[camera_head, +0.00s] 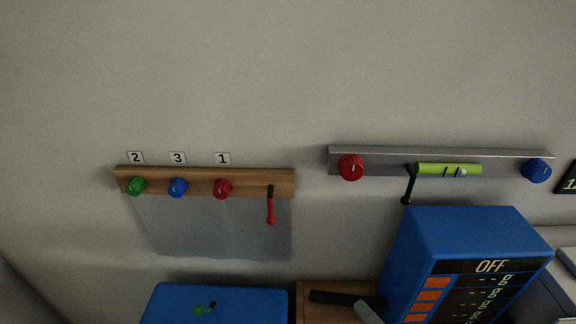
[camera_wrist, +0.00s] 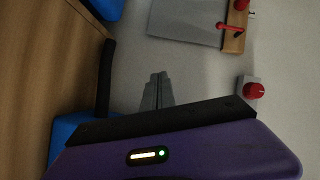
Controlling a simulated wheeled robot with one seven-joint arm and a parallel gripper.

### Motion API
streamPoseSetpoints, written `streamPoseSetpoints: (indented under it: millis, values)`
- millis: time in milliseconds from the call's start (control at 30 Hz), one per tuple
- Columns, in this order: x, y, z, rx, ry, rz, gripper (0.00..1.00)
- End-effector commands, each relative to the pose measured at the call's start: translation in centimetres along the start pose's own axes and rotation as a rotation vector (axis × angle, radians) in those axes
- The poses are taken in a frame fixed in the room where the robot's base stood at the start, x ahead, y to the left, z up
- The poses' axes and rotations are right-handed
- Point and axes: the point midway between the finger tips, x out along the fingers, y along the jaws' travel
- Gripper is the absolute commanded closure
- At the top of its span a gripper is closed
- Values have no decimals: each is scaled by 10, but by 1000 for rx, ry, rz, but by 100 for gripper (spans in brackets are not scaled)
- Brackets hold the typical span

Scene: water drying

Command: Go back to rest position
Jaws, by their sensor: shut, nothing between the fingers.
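My gripper (camera_wrist: 157,80) shows in the wrist view, its grey fingers together and empty beyond its purple and black body. The fingers appear in front of the pale wall, apart from the red knob (camera_wrist: 250,90) at the right. In the head view a small grey piece (camera_head: 368,312) shows at the bottom edge; I cannot tell whether it is part of my gripper. The rest of my arm is not clearly seen.
A wooden rail (camera_head: 205,189) carries green, blue and red knobs and a red-handled lever (camera_head: 271,205). A grey rail (camera_head: 440,156) holds a lime tube (camera_head: 448,169). Below are a blue box reading OFF (camera_head: 465,232), another blue box (camera_head: 225,300) and a black bar (camera_head: 335,298).

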Motion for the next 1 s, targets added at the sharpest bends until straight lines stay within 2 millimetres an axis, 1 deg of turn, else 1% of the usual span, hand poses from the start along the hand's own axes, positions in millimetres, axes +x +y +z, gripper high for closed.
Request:
streamPoseSetpoints:
  millis: [33, 100, 167, 200, 267, 300, 400, 467, 500, 600, 700, 833, 900, 1000]
  values:
    - [-9, 15, 0, -44, 47, 43, 100]
    - [-24, 34, -3, -127, 122, 109, 100]
    - [-42, 48, -4, -213, 186, 168, 100]
    - [-56, 57, -4, -276, 226, 208, 100]
    - [-79, 67, -2, -378, 279, 263, 100]
    - [-93, 71, 0, -447, 308, 295, 100]
    - [-129, 74, 9, -614, 360, 356, 100]
    - [-148, 72, 16, -709, 378, 382, 100]
    - [-161, 70, 22, -770, 383, 396, 100]
    - [-188, 63, 40, -912, 379, 418, 100]
    - [-212, 57, 60, -1024, 348, 429, 100]
    - [-235, 59, 88, -1098, 276, 443, 100]
    - [-245, 65, 101, -1102, 230, 459, 100]
    - [-256, 74, 113, -1088, 187, 476, 100]
